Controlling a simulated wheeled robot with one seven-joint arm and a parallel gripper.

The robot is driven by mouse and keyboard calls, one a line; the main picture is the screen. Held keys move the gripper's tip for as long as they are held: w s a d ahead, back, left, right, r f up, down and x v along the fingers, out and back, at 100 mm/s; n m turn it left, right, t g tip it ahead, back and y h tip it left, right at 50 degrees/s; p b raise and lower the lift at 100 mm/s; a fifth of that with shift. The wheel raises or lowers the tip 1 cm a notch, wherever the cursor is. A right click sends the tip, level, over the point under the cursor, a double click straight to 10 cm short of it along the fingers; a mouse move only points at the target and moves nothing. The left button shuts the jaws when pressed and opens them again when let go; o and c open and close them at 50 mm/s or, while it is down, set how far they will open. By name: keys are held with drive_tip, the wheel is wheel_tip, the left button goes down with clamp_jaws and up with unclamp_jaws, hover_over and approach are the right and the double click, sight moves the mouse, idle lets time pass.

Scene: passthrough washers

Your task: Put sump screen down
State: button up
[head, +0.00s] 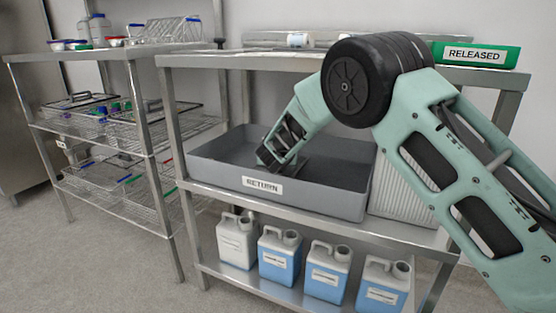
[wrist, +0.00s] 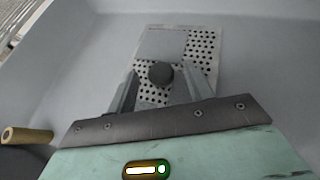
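The sump screen is a light metal plate with rows of round holes and a dark round knob; in the wrist view the sump screen (wrist: 203,48) lies in the grey bin (wrist: 75,62). In the head view this bin (head: 215,178), labelled RETURN, stands on the middle shelf, and my gripper (head: 274,160) reaches down into it. In the wrist view my gripper (wrist: 160,82) has its fingers apart on either side of the knob (wrist: 160,74), with a visible gap at each side. In the head view the screen is mostly hidden behind my gripper.
A ribbed pale container (head: 397,190) stands right of the bin. Several jugs (head: 279,256) stand on the bottom shelf. A rack with wire baskets (head: 150,128) is at left. The bin's walls surround my gripper.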

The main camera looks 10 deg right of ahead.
drive_tip(key=shift+r, duration=0.1)
drive_tip(key=shift+s+a+r, duration=0.1)
drive_tip(key=shift+s+r, duration=0.1)
drive_tip(key=shift+s, duration=0.05)
drive_tip(key=p+v, duration=0.2)
drive_tip(key=v, duration=0.8)
drive_tip(key=shift+s+r, duration=0.1)
drive_tip(key=shift+s, duration=0.1)
drive_tip(key=shift+s+a+r, duration=0.1)
drive_tip(key=shift+s, duration=0.35)
